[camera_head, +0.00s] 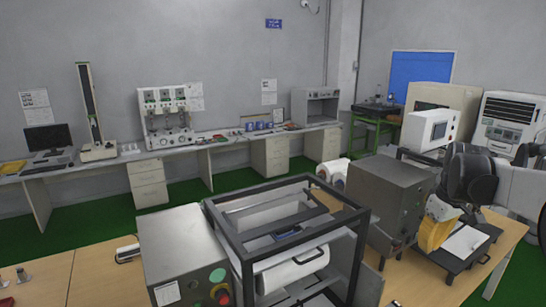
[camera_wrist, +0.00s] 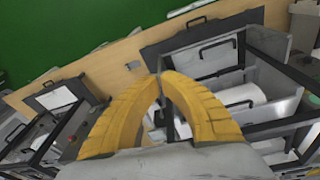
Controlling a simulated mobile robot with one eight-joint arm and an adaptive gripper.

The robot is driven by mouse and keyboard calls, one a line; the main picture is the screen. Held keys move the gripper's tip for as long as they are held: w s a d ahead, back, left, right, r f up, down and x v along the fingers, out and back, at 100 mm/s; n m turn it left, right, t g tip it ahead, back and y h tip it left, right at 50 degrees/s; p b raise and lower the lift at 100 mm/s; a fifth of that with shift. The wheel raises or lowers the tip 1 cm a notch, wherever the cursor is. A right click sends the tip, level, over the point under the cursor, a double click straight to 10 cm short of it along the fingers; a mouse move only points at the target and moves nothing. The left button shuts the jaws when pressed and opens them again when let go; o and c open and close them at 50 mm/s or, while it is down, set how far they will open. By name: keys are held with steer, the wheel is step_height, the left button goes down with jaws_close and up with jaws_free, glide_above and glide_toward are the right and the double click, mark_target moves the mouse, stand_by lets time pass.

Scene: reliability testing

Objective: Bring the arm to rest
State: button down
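My gripper (camera_head: 432,234) shows at the right of the head view, with yellow fingers pointing down, just right of a grey metal box and near a clipboard-like plate. My dark and white arm reaches in from the right edge. In the wrist view the two curved yellow fingers (camera_wrist: 159,76) come together at their tips, with only a thin slit between them. Nothing shows held between them. Whether the fingers touch anything below cannot be told.
A black-framed machine (camera_head: 289,250) with a white roll stands mid-bench. A grey box (camera_head: 390,190) stands close left of my gripper. A black plate with white paper (camera_head: 464,243) lies to its right. The green floor (camera_head: 95,228) behind the bench is clear.

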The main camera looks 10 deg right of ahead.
steer(key=s+a+f+m+t+b, duration=0.1)
steer(key=s+a+f+b, duration=0.4)
steer(key=a+f+b, duration=0.3)
steer(key=s+a+f+t+b, duration=0.2)
steer(key=s+a+f+b, duration=0.4)
steer(key=a+f+b, duration=0.3)
steer(key=s+a+f+m+t+b, duration=0.1)
steer(key=s+a+f+t+b, duration=0.1)
steer(key=s+a+f+b, duration=0.3)
steer(key=a+f+b, duration=0.3)
steer(key=a+f, duration=0.3)
steer(key=f, duration=0.1)
steer(key=shift+s+a+f+m+b, duration=0.15)
steer(key=shift+s+a+m+b, duration=0.15)
steer(key=shift+s+b, duration=0.1)
